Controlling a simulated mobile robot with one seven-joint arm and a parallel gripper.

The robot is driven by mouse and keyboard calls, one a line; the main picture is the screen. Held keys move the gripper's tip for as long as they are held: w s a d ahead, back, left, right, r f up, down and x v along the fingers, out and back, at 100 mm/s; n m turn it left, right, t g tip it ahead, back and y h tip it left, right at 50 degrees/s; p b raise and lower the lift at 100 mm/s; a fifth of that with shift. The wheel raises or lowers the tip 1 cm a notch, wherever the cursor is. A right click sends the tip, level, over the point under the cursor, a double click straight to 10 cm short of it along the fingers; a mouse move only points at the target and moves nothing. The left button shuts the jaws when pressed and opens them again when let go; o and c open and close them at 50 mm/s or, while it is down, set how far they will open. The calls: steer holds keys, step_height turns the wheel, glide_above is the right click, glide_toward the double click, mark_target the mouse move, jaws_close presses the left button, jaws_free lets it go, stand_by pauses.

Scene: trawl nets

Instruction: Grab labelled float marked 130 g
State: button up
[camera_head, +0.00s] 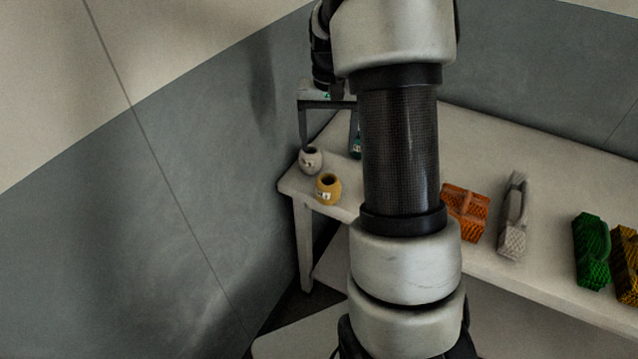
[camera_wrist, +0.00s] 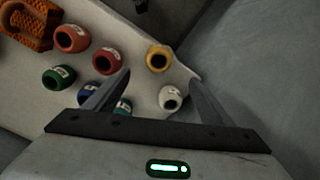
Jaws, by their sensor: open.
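Several round, pot-like floats with dark openings and white labels stand on a pale table. The wrist view shows a yellow float (camera_wrist: 159,59), a white float (camera_wrist: 170,98), two red floats (camera_wrist: 71,39) (camera_wrist: 107,61), a green float (camera_wrist: 58,77), a blue float (camera_wrist: 86,95) and a teal float (camera_wrist: 123,104). The label numbers are too small to read, so I cannot tell which is 130 g. My gripper (camera_wrist: 160,76) is open and empty; in the wrist picture, the yellow and white floats appear between its fingers. The head view also shows the yellow (camera_head: 328,190) and white (camera_head: 311,161) floats.
Orange (camera_head: 466,211), grey (camera_head: 514,217), green (camera_head: 591,251) and yellow (camera_head: 627,264) net-like blocks lie along the table (camera_head: 555,276). A grey wall (camera_head: 190,170) stands close to its left end. My arm hides part of the table in the head view.

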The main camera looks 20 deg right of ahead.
mark_target(328, 187)
steer(key=shift+s+f+b, duration=0.15)
steer(key=shift+f+b, duration=0.6)
steer(key=shift+f, duration=7.5)
steer(key=c, duration=1.1)
steer(key=shift+d+r, duration=0.1)
steer(key=shift+r, duration=0.05)
